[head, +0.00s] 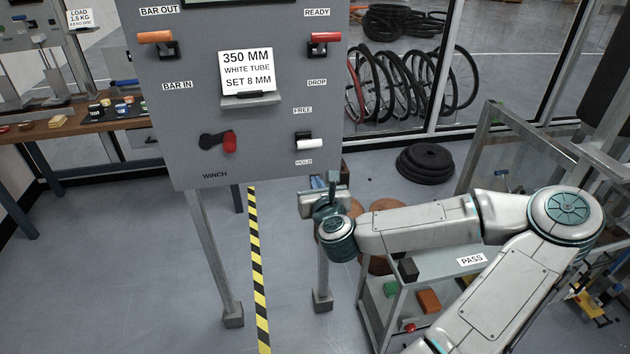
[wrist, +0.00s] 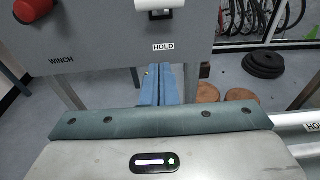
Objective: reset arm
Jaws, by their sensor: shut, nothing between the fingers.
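My gripper (head: 325,181) is in front of the lower right edge of the grey control panel (head: 265,120), just below its HOLD label. In the wrist view my gripper (wrist: 165,72) shows two blue fingers side by side, shut with nothing between them. My arm reaches from the right side of the head view, bent at the elbow. The white-handled FREE/HOLD lever (head: 310,143) is above the fingers and sits toward HOLD. I cannot tell how far the fingers are from the panel face.
The panel carries a red READY lever (head: 325,38), an orange BAR OUT lever (head: 155,38) and a red winch handle (head: 229,142). A PASS rack (head: 440,266) stands below my arm.

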